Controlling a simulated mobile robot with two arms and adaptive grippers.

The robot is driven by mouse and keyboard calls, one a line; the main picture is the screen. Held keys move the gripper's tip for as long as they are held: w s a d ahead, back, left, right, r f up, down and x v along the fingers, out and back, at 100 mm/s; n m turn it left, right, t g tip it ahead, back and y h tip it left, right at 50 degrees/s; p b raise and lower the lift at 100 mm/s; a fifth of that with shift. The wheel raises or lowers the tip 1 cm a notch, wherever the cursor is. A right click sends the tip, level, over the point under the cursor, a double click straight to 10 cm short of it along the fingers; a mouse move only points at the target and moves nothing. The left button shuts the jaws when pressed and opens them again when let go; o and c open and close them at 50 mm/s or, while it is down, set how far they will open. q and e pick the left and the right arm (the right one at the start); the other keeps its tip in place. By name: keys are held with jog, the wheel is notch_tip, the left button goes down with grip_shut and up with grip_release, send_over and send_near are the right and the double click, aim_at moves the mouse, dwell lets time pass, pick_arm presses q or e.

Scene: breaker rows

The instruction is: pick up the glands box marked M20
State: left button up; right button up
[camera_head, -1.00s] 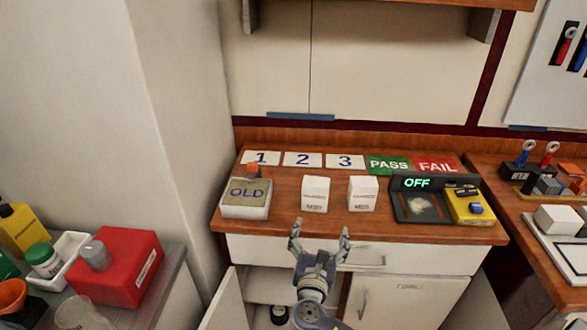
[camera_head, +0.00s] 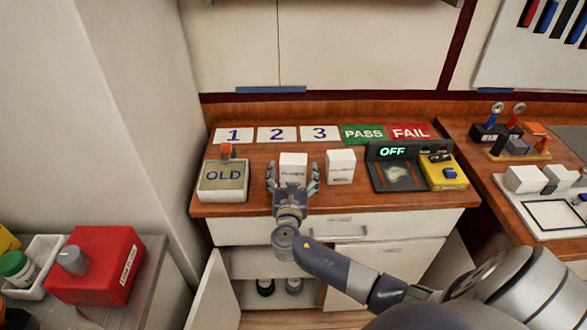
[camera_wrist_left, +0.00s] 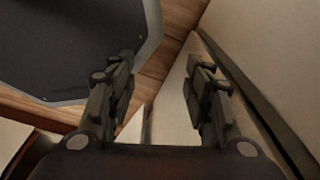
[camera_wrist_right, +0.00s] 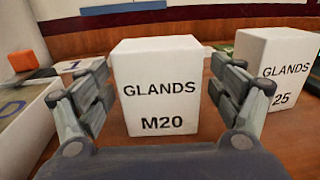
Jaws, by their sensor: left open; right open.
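The white glands box marked M20 (camera_wrist_right: 160,75) stands upright on the wooden counter, its label facing the right wrist camera; it also shows in the head view (camera_head: 293,165). My right gripper (camera_wrist_right: 163,95) is open, with one finger at each side of the box. In the head view the right gripper (camera_head: 293,185) reaches it from the front. A gap shows between the left finger and the box; contact at the right is unclear. A second glands box ending in 25 (camera_wrist_right: 281,75) stands to the right (camera_head: 340,166). My left gripper (camera_wrist_left: 160,95) is open and empty near cabinet panels.
The OLD box (camera_head: 223,181) stands left of the M20 box. Cards 1, 2, 3, PASS and FAIL (camera_head: 408,131) lie behind. The OFF device (camera_head: 392,170) and a yellow item (camera_head: 442,173) are at right. A cabinet door (camera_head: 213,292) hangs open below.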

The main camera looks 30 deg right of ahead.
jog(key=shift+x, duration=0.8)
jog(key=shift+s+a, duration=0.1)
jog(key=c, duration=1.2)
jog(key=shift+c, duration=0.2)
